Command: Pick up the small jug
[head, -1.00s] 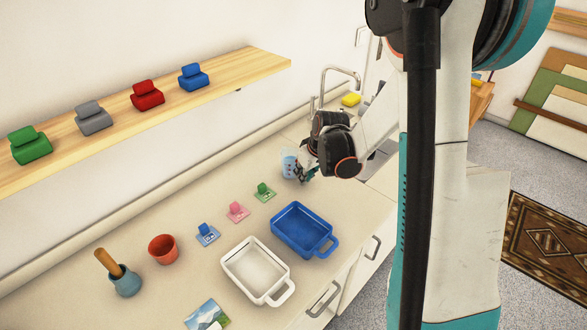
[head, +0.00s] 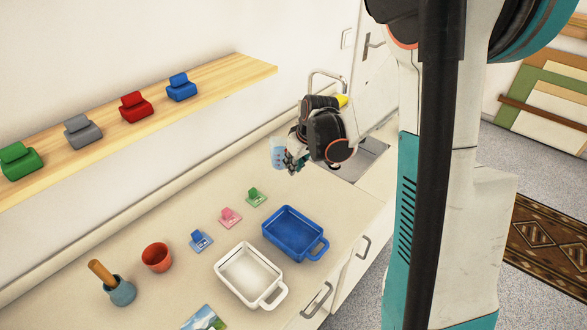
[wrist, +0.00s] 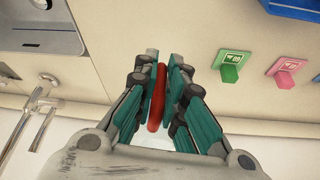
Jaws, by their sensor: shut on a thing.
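The small jug (head: 277,152) is pale blue and see-through. It hangs at the left of my gripper (head: 291,160) in the head view, seemingly above the back of the counter. In the wrist view my gripper (wrist: 158,88) is shut on a narrow red part (wrist: 157,98), which looks like the jug's handle. The jug's body is mostly hidden there behind my gripper; only a pale patch shows below the red part.
The counter (head: 185,285) holds a blue dish (head: 291,231), a white dish (head: 247,272), several small cards with coloured blocks, a red cup (head: 156,257) and a mortar (head: 120,291). A sink (head: 367,157) and tap (head: 328,73) lie behind my gripper. A wooden shelf (head: 215,87) runs along the wall.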

